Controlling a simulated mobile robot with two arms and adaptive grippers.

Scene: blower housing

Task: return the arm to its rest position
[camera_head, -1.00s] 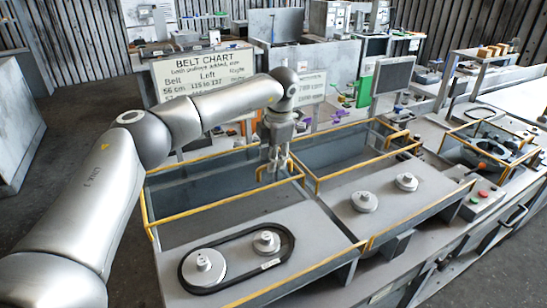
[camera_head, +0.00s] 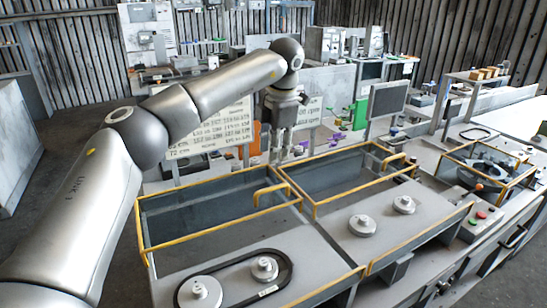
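My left arm (camera_head: 75,215) reaches in from the left and bends down at its wrist. My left gripper (camera_head: 283,155) hangs above the far edge of the yellow-railed housings, fingers down. Its fingers look apart with nothing between them. Below it stands a yellow handle (camera_head: 276,192) at the corner of the left housing (camera_head: 205,215), apart from the fingers. A black belt (camera_head: 285,268) runs around two grey pulleys, a larger one (camera_head: 200,292) and a smaller one (camera_head: 265,268), on the left plate. My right gripper is out of view.
Two bare pulleys (camera_head: 362,225) (camera_head: 403,204) sit on the right plate. Behind the gripper stand a text chart (camera_head: 215,130), partly hidden by my arm, and a dark monitor (camera_head: 388,99). Another yellow-railed unit (camera_head: 485,165) is at the right.

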